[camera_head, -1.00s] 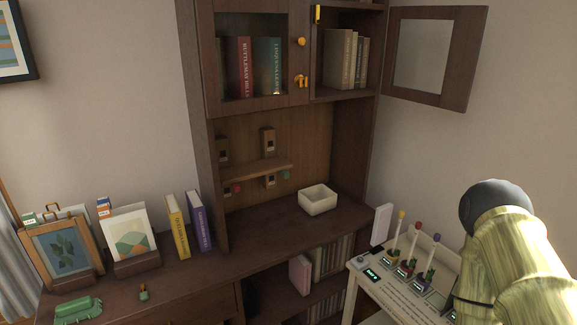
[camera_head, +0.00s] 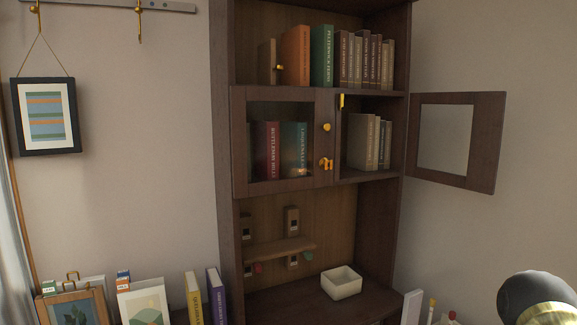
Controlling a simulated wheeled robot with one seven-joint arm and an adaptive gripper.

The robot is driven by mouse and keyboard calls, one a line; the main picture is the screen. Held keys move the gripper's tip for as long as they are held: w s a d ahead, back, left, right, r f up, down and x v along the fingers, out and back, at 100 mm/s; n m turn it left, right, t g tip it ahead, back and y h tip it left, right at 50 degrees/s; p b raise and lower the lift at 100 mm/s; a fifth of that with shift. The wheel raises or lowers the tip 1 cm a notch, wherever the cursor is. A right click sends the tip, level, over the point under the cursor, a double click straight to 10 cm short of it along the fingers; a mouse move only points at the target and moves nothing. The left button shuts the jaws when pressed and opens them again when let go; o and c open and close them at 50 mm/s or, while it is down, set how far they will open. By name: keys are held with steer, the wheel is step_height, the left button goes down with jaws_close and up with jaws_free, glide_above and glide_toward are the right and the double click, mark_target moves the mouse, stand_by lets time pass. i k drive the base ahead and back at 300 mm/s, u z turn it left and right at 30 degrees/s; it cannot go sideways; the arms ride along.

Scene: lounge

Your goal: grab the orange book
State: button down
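The orange book (camera_head: 296,56) stands upright on the upper open shelf of the dark wooden bookcase (camera_head: 222,150). A brown item (camera_head: 268,62) with a small brass knob is at its left, and a dark green book (camera_head: 322,56) is at its right. Part of my arm shows at the lower right corner, far below and to the right of the orange book. My gripper's fingers are not in view.
The right cabinet door (camera_head: 480,140) stands open, reaching out to the right. The left glass door (camera_head: 240,140) is closed over a red book and a teal book. A white box (camera_head: 341,284) sits on the lower counter. Several brown books (camera_head: 365,60) fill the upper shelf's right side.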

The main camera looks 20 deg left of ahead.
mark_target(295, 42)
steer(key=z, duration=1.25)
steer(key=k, duration=0.8)
steer(key=u, duration=1.5)
steer(key=i, duration=0.3)
steer(key=z, duration=0.05)
